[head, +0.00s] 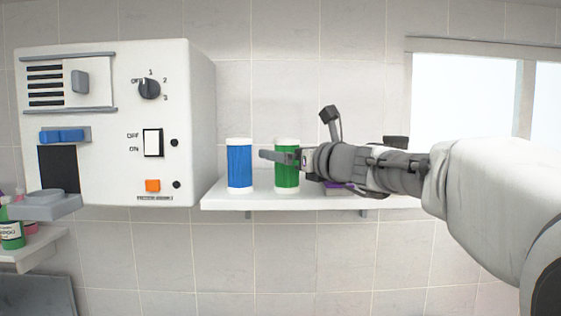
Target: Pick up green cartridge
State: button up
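The green cartridge (287,179) stands upright on a white wall shelf (238,203). It has a white cap and a white base. My gripper (266,155) reaches in from the right and overlaps the cartridge's upper part in the head view. Its finger points left, toward the blue cartridge (240,170), which stands upright just left of the green one. I see the fingers edge-on, so their opening is hidden. I cannot tell whether they touch the green cartridge.
A white wall machine (105,120) with a knob, switch and orange button is left of the shelf. A purple item (340,187) lies on the shelf under my wrist, partly hidden. Bottles (12,235) stand on a lower shelf at far left. A window is at right.

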jog(key=c, duration=1.5)
